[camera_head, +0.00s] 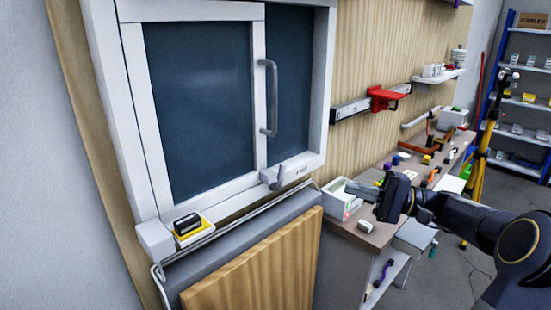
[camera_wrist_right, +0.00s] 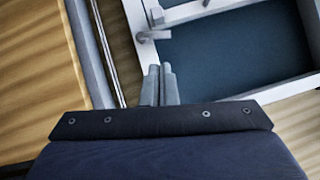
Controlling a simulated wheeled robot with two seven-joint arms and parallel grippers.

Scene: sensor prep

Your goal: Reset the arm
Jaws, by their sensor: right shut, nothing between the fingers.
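My right arm (camera_head: 465,218) comes in from the right in the head view. My right gripper (camera_head: 352,187) points left, over the near end of the workbench, close to a white box. In the right wrist view its two grey fingers (camera_wrist_right: 160,68) are together with nothing between them. The window frame and its latch lie beyond the fingertips there. Whether the gripper touches the white box cannot be told. My left gripper is in neither view.
A sliding window (camera_head: 200,95) with a handle (camera_head: 270,98) and a latch (camera_head: 278,179) fills the left. A yellow-and-black item (camera_head: 190,226) sits on its sill. The workbench (camera_head: 368,233) holds the white box (camera_head: 340,197) and several small items. A wooden panel (camera_head: 255,270) stands below the window.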

